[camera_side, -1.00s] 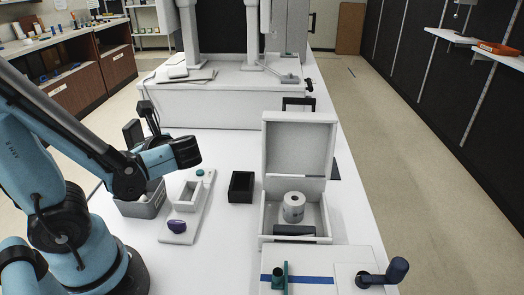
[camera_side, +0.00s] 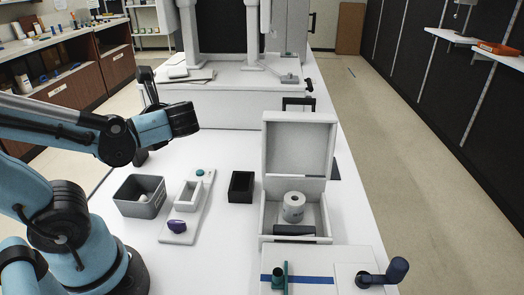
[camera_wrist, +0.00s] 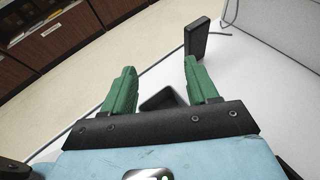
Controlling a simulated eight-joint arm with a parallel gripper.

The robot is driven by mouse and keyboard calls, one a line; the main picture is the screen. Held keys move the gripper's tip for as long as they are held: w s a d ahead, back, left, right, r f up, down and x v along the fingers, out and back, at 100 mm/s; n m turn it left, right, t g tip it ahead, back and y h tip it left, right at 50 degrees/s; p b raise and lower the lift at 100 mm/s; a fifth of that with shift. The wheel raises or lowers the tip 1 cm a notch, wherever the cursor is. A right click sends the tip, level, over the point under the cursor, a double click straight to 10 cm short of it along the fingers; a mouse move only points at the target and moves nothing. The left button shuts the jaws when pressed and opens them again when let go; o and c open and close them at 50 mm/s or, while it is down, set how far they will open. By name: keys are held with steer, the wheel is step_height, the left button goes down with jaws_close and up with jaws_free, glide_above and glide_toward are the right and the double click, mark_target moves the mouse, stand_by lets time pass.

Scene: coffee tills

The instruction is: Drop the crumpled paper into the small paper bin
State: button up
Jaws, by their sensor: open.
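A grey open-topped bin (camera_side: 153,209) stands on the white table at the left in the side view. A pale lump that looks like the crumpled paper (camera_side: 143,198) lies inside it, low down; its lower part is hidden by the wall. My gripper (camera_wrist: 159,66) shows in the wrist view with its two green fingers apart and nothing held between them. In the side view the fingers cannot be made out behind my arm, which is raised behind the bin and clear of it. The wrist view does not show the paper.
A white board (camera_side: 199,224) with a small white tray (camera_side: 179,201) and a purple object (camera_side: 177,226) lies right of the bin. Farther right are a black box (camera_side: 241,196) and an open white case (camera_side: 298,150) holding a paper roll (camera_side: 293,207). A white machine stands behind.

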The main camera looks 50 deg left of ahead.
steer(key=w+d+r+m+t+h, duration=0.1)
steer(key=w+d+m+t, duration=0.1)
steer(key=w+m+t, duration=0.3)
steer(key=w+d+r+m+t, duration=0.2)
steer(key=w+m+t, duration=0.15)
steer(key=w, duration=0.45)
steer(key=w+d+r+m+t+h, duration=0.6)
steer(key=w+d+m+t+h, duration=0.1)
steer(key=d, duration=0.3)
steer(key=shift+w+m, duration=0.35)
steer(key=shift+w, duration=0.3)
steer(key=shift+r, duration=0.1)
steer(key=s+f+n+g+h, duration=0.1)
steer(key=f+n, duration=0.4)
steer(key=n, duration=0.5)
steer(key=s+d+f+n+g+h, duration=0.1)
steer(key=s+f+n, duration=0.4)
steer(key=n, duration=0.6)
steer(key=s+f+n+g+h, duration=0.3)
steer(key=f+n, duration=0.1)
steer(key=n, duration=0.6)
steer(key=shift+d+f+n+g, duration=0.2)
steer(key=shift+f+n+g, duration=0.15)
steer(key=shift+f+n, duration=0.05)
